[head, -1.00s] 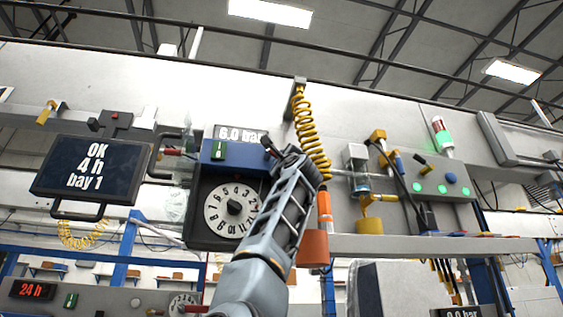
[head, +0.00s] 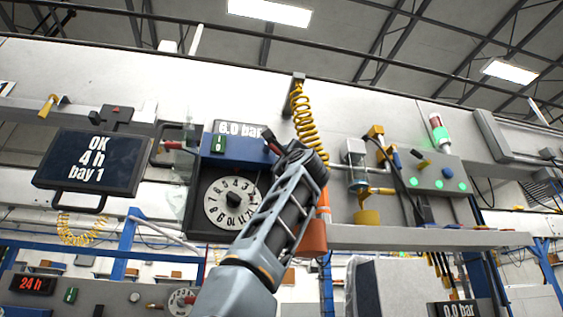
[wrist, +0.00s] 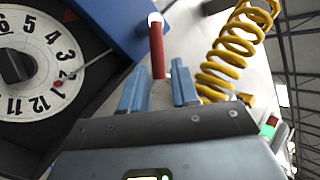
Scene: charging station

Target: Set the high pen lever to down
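The right-side lever (wrist: 157,50) shows in the wrist view as a red handle with a white end. The pictures do not label which lever is the high pen one. My gripper (wrist: 159,72) has its fingers apart, one on each side of the right-side lever's red end, with visible gaps. In the head view my gripper (head: 276,148) is at the housing's right side and partly hides this lever.
A round dial recorder (head: 232,203) hangs below the housing. A yellow coiled hose (head: 308,122) hangs close to the right of my gripper, and an orange cylinder (head: 313,236) is below it. A dark screen (head: 92,165) is at the left. A shelf (head: 430,238) runs to the right.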

